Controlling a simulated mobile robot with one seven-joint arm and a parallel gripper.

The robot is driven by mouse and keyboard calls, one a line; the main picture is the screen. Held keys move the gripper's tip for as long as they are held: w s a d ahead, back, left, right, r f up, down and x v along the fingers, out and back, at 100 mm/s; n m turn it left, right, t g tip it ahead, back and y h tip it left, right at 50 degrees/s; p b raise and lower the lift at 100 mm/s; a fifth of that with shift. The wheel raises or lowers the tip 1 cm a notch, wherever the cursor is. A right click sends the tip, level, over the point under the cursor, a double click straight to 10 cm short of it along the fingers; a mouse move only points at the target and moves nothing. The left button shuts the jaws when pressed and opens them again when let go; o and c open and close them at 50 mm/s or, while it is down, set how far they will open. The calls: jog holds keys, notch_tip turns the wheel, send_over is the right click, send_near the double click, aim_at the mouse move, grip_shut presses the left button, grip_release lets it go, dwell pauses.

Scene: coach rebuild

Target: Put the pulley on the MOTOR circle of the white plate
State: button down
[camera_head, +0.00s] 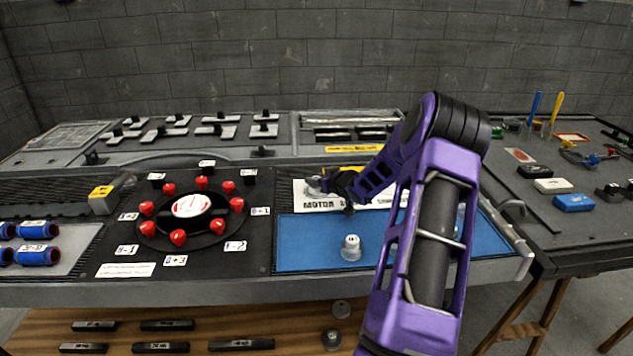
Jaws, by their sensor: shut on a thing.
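The white plate (372,206) lies behind the blue mat, with the word MOTOR legible near its left end. My purple arm crosses in front and hides much of its right part. My dark gripper (330,184) is over the plate's left end, shut on a small grey piece (315,186), which looks like the pulley. The piece is just above or on the plate behind the lettering; I cannot tell if it touches. The MOTOR circle is not clearly visible, hidden around the piece and gripper.
A grey labelled piece (351,248) stands on the blue mat (305,255). A black dial board with red knobs (179,237) is to the left. The right table holds coloured blocks (573,202) and upright tools. More grey pieces (331,339) lie on the wooden shelf below.

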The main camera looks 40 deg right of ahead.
jog(key=shift+r, duration=0.1)
jog(key=shift+f, duration=0.2)
jog(key=c, duration=0.5)
grip_release()
jog(key=shift+r, duration=0.1)
jog(key=shift+s+r, duration=0.15)
jog(key=shift+r, duration=0.05)
jog(key=p+v, duration=0.1)
jog(key=v, duration=1)
jog(key=shift+s+r+p, duration=0.1)
jog(key=shift+s+p, duration=0.25)
jog(key=shift+p, duration=0.05)
